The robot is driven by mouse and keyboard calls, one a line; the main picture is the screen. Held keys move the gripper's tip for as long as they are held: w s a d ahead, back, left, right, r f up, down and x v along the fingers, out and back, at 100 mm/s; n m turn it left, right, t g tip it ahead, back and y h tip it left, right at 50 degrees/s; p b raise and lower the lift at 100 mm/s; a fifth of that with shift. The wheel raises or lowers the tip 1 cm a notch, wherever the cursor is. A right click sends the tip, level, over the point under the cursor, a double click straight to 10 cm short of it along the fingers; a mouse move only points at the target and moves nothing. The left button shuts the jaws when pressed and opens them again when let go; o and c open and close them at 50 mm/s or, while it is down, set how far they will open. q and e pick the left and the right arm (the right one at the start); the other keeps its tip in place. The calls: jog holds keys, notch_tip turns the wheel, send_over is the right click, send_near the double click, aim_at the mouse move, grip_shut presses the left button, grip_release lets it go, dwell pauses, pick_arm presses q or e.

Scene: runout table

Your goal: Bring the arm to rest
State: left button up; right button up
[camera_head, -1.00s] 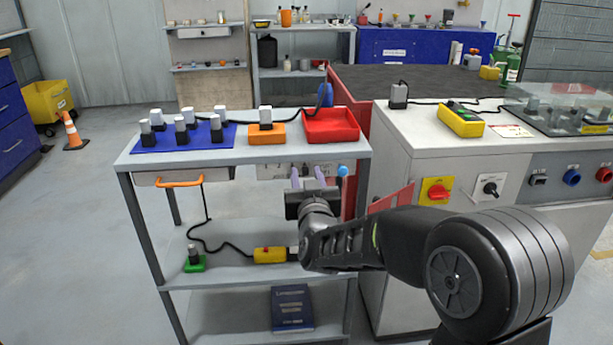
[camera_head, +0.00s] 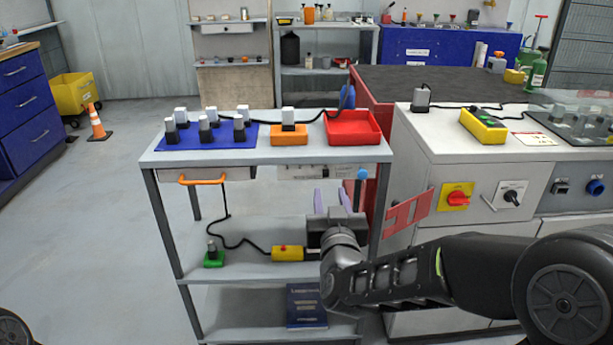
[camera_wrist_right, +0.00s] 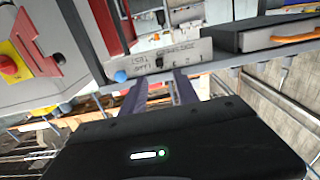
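My right gripper (camera_head: 333,203) is in front of the shelf cart (camera_head: 262,154), below its top board and above its middle shelf. Its two purple-grey fingers point away from me and stand apart with nothing between them. The right wrist view also shows the parted fingers (camera_wrist_right: 160,92), aimed toward the label panel under the cart's top. My right arm (camera_head: 400,275) reaches in from the lower right. My left gripper does not show; a dark round part at the lower left edge may be mine.
The cart top holds a blue mat (camera_head: 258,134) with several plugs, an orange block (camera_head: 289,139) and a red tray (camera_head: 353,142). A yellow connector (camera_head: 288,253) lies on the middle shelf. The grey cabinet (camera_head: 440,185) with a red bracket (camera_head: 408,212) stands close on the right.

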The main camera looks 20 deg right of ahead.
jog(key=s+a+f+n+g+y, duration=0.1)
jog(key=s+a+f+g+y, duration=0.1)
jog(key=a+f, duration=0.45)
jog(key=s+a+f+n+g+y, duration=0.1)
jog(key=s+a+f+g+y, duration=0.15)
jog(key=f, duration=0.65)
jog(key=s+a+f+n+g+y, duration=0.1)
jog(key=s+a+f+g+y, duration=0.15)
jog(key=a+f, duration=0.4)
jog(key=s+a+f+m+g+y, duration=0.15)
jog(key=s+f+g, duration=0.85)
jog(key=s+f, duration=1.5)
notch_tip(320, 180, up, 21)
jog(key=p, duration=2)
jog(key=shift+w+f, duration=0.15)
jog(key=shift+w, duration=0.25)
